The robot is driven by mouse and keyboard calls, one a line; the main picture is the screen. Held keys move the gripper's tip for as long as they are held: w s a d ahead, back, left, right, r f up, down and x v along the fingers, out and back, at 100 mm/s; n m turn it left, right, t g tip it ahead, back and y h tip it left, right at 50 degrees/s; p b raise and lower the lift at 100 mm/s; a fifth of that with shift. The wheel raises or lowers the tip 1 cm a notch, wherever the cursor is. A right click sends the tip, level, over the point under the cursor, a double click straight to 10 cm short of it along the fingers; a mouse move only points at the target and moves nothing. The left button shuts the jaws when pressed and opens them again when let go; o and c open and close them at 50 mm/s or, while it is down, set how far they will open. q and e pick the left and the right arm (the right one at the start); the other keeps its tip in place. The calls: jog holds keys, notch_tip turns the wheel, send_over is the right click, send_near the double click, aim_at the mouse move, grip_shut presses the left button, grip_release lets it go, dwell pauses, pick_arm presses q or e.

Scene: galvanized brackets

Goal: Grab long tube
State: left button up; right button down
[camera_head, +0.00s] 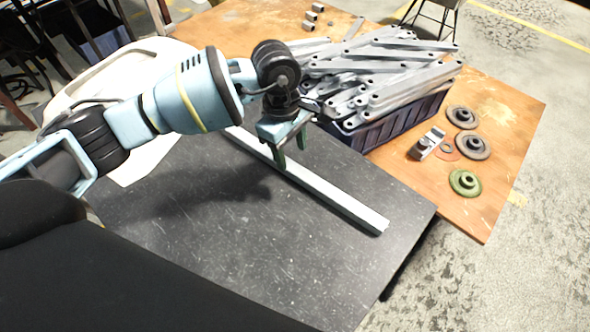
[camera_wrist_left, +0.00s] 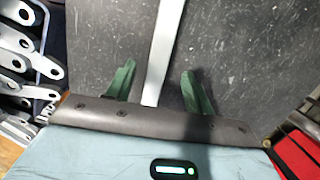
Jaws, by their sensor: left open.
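The long tube (camera_head: 335,199) is a straight, pale metal bar. It lies on the dark speckled tabletop, running from under my left gripper toward the lower right. My left gripper (camera_head: 291,150) is over the tube's upper part, pointing down, with green fingers. In the left wrist view, the tube (camera_wrist_left: 163,50) passes between the two open fingers (camera_wrist_left: 155,88), with a gap on each side, and nothing is gripped. How high the fingertips are above the tube is hard to tell. The right gripper is not in view.
A dark blue crate (camera_head: 398,125) heaped with galvanized brackets (camera_head: 385,70) stands close beside my left gripper on a wooden table (camera_head: 500,105). Several round discs (camera_head: 472,146) and a small metal clamp (camera_head: 427,143) lie to its right. The dark tabletop (camera_head: 240,240) is otherwise clear.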

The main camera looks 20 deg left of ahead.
aim_at(295, 168)
pick_arm(q)
jog(key=f, duration=0.5)
jog(key=shift+d+b, duration=0.35)
jog(key=shift+b, duration=0.05)
jog(key=shift+c, duration=0.2)
grip_shut()
